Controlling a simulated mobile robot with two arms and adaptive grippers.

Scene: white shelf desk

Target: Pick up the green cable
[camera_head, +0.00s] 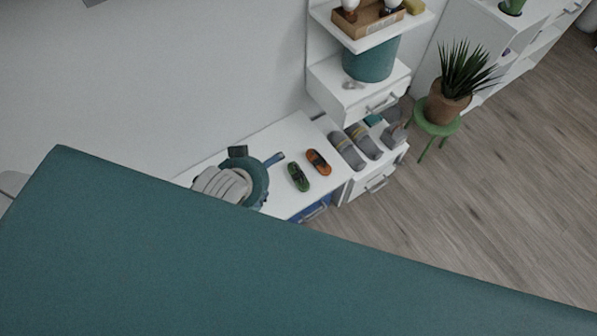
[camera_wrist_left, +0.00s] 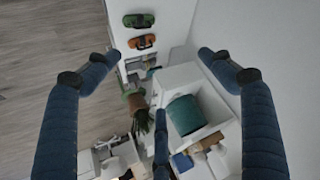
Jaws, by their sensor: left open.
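The green cable (camera_head: 298,177) is a short coiled bundle lying on the white desk (camera_head: 285,140). In the left wrist view the green cable (camera_wrist_left: 138,20) shows near the top edge, left of centre. The orange cable (camera_head: 318,162) lies close beside it, apart, and also shows in the wrist view (camera_wrist_left: 142,42). My left gripper (camera_head: 257,157) is over the desk, to the left of the green cable. Its blue fingers (camera_wrist_left: 158,55) are spread wide with nothing between them. My right gripper is not in view.
Grey slippers (camera_head: 355,146) are to the right of the cables. A white drawer unit (camera_head: 335,85) with a teal pot (camera_head: 370,62) and a wooden box (camera_head: 368,20) stands behind. A potted plant (camera_head: 450,100) sits on a green stool (camera_head: 436,128). The lower head view is blocked by a large teal surface.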

